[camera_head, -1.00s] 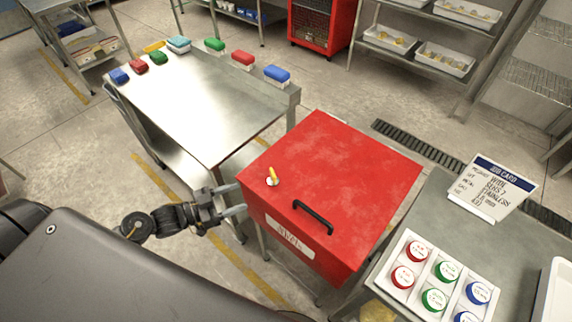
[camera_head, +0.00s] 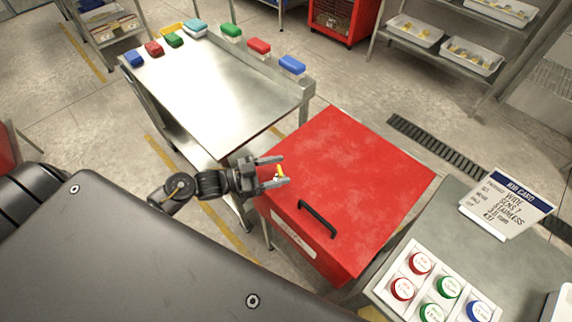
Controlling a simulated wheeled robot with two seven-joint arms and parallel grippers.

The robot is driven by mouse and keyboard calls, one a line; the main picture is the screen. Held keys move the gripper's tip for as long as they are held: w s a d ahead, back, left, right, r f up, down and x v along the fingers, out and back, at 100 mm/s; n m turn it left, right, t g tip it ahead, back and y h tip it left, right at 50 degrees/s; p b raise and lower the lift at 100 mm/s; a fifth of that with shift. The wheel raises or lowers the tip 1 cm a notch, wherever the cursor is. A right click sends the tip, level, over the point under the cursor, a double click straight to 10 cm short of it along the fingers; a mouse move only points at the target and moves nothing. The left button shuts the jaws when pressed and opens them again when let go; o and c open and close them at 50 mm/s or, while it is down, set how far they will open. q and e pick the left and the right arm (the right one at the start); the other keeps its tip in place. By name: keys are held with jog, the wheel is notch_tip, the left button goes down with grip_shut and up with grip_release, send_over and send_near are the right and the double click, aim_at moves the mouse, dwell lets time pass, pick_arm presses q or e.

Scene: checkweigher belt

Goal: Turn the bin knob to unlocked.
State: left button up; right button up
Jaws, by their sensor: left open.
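The red bin (camera_head: 350,180) stands at the middle right, with a black handle (camera_head: 317,219) on its lid and a white label on its front. The yellow knob (camera_head: 280,171) is on the lid near the left corner. My left gripper (camera_head: 281,170) is open, with its two fingers reaching over the lid's left corner. The knob shows between the fingers. I cannot tell whether they touch it. The knob's base is partly hidden by the gripper. My right gripper is not in view.
A steel table (camera_head: 215,90) with several coloured blocks along its far edge stands behind left. At the right, a grey bench (camera_head: 425,225) holds a job card (camera_head: 507,203) and a white tray of red, green and blue round pieces. Shelves stand at the back.

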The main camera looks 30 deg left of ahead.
pick_arm(q)
jog(key=shift+x, duration=1.4)
jog(key=shift+p, duration=0.3)
jog(key=c, duration=1)
